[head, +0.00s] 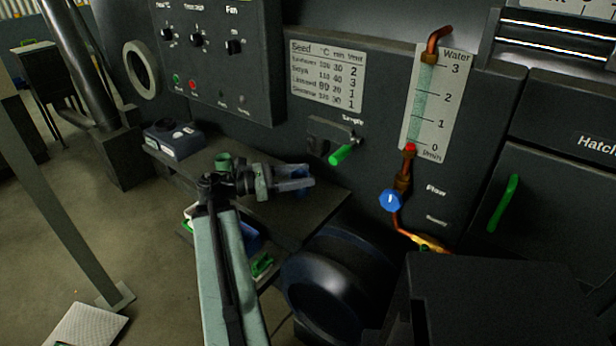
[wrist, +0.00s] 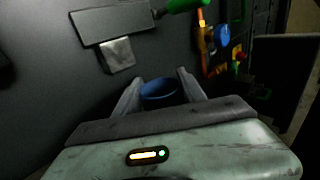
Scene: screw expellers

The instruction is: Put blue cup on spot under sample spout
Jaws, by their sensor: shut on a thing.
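The blue cup (wrist: 158,95) is between the two fingers of my gripper (wrist: 160,90) in the wrist view, with its open rim showing. In the head view my gripper (head: 296,184) is over the dark shelf, and the cup is hard to tell from the fingers. The sample spout (wrist: 118,55) is a grey metal chute under a flat plate in the wrist view, ahead and left of the cup. Its green handle (head: 342,155) shows in the head view, up and right of my gripper. I cannot make out a marked spot on the shelf.
The dark shelf (head: 290,222) runs along the machine front. A small grey-and-blue device (head: 174,139) stands at its left end. A large black round housing (head: 340,285) is below right. A blue valve knob (head: 390,200) and copper pipe are on the panel at right.

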